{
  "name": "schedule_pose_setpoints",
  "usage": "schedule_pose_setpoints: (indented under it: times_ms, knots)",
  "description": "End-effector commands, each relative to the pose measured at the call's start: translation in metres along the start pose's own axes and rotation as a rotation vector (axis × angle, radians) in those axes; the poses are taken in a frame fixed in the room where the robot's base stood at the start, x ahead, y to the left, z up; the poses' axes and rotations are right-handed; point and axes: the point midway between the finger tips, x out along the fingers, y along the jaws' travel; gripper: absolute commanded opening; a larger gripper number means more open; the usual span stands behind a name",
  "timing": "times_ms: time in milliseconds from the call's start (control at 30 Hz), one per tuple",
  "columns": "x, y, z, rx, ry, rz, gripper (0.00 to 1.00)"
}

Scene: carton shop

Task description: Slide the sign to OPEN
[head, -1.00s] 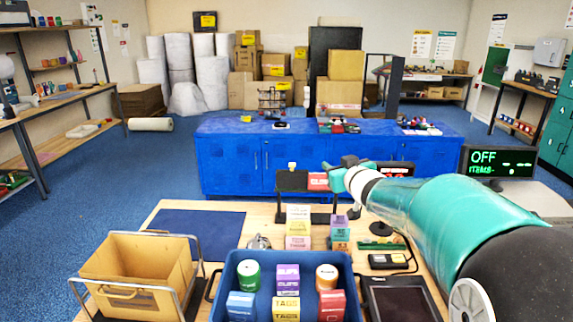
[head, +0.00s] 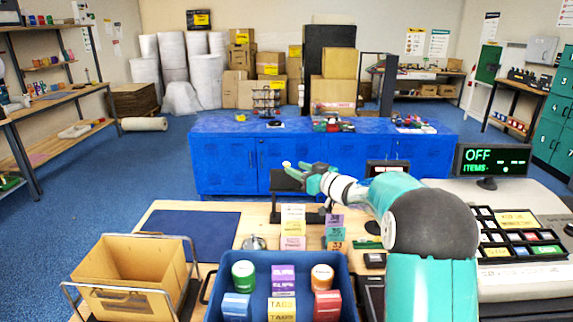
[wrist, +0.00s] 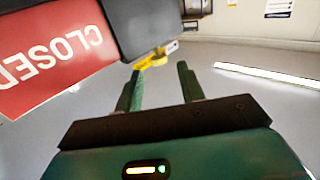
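The sign shows in the wrist view as a red panel reading CLOSED (wrist: 50,62), at the upper left beside a dark cover (wrist: 150,25). A yellow tab (wrist: 153,60) with a pale end sticks out under the cover. My gripper (wrist: 158,80) is open, its two green fingers apart, with the tab in the gap between their tips; I cannot tell whether either finger touches it. In the head view, my gripper (head: 298,168) is at the top of the sign's dark stand (head: 284,184) and hides the red panel.
Small labelled boxes (head: 292,227) stand in front of the sign. A blue bin (head: 255,262) with several items and a yellow carton (head: 125,280) are nearer. A register (head: 515,240) is at the right. Blue cabinets (head: 225,160) stand behind.

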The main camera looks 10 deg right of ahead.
Motion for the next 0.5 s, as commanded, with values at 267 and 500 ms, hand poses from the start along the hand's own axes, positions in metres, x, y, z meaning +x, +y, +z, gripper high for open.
schedule_pose_setpoints:
  times_ms: [267,500]
  knots:
    - [0.048,0.001,0.0,0.0,0.0,-0.001,0.39]
    - [0.059,0.001,0.0,0.0,0.0,0.002,0.39]
